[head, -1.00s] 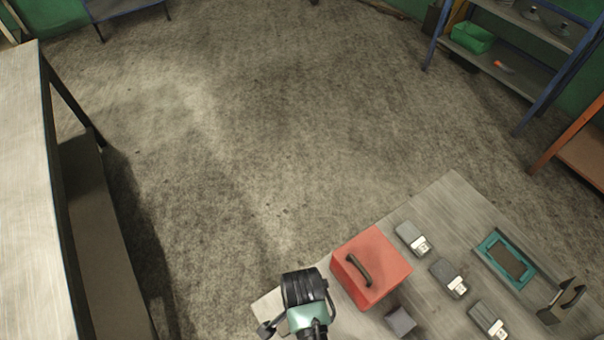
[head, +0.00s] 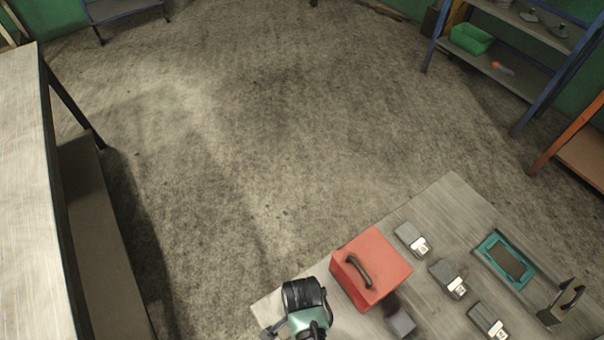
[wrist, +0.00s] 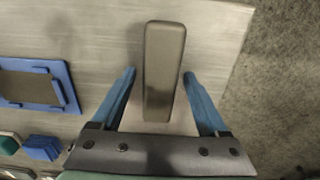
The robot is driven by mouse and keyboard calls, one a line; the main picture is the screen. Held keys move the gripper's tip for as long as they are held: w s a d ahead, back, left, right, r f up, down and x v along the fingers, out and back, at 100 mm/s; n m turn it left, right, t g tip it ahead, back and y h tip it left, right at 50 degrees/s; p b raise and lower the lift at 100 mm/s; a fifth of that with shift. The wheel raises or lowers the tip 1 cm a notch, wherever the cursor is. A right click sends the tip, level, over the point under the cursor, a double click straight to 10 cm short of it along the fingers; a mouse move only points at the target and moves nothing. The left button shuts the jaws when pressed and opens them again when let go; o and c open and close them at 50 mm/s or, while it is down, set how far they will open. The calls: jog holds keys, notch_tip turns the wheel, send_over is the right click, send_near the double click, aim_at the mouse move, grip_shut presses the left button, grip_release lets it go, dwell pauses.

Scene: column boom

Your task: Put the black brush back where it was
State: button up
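In the wrist view a long, dark grey-brown bar with rounded edges (wrist: 165,60) lies on a pale grey surface. It may be the back of the black brush; its underside and any bristles are hidden. My gripper (wrist: 158,73) has its two blue fingers spread, one on each side of the bar, with a gap showing on both sides. The bar's near end reaches close to the gripper's palm. In the head view my gripper's fingers do not show; only a black and green part of my arm is at the bottom.
In the wrist view a blue-framed tray (wrist: 38,86) lies left of the bar, and floor (wrist: 280,90) shows beyond the right edge. In the head view a table holds a red box (head: 370,268), several grey blocks, a teal tray (head: 505,260) and a black bracket-like piece (head: 549,317).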

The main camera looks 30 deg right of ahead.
notch_tip(320, 180, up, 12)
jog(key=w+r+n+t+h, duration=0.2)
jog(key=w+r+n+t, duration=0.45)
jog(key=w+r, duration=1.05)
jog(key=w+a+r+n+t, duration=0.1)
jog(key=w+r+t, duration=0.25)
jog(key=r, duration=0.45)
jog(key=w+a+r+n+t, duration=0.1)
jog(key=w+r+t, duration=0.25)
jog(key=r, duration=0.45)
jog(key=s+a+r+n+t, duration=0.1)
jog(key=a+r+n+t, duration=0.15)
jog(key=r, duration=0.55)
jog(key=a+r+n+t, duration=0.1)
jog(key=r+t, duration=0.3)
jog(key=r, duration=0.5)
jog(key=s+a+r+n+t+y, duration=0.1)
jog(key=s+a+r+n+t, duration=0.1)
jog(key=s+r, duration=0.4)
jog(key=s+a+r+n+t+y, duration=0.1)
jog(key=s+r+t, duration=0.4)
jog(key=r, duration=0.8)
jog(key=s+a+n, duration=0.1)
jog(key=n, duration=0.1)
jog(key=shift+a+r+n, duration=0.15)
jog(key=shift+a+n, duration=0.05)
jog(key=shift+n, duration=0.1)
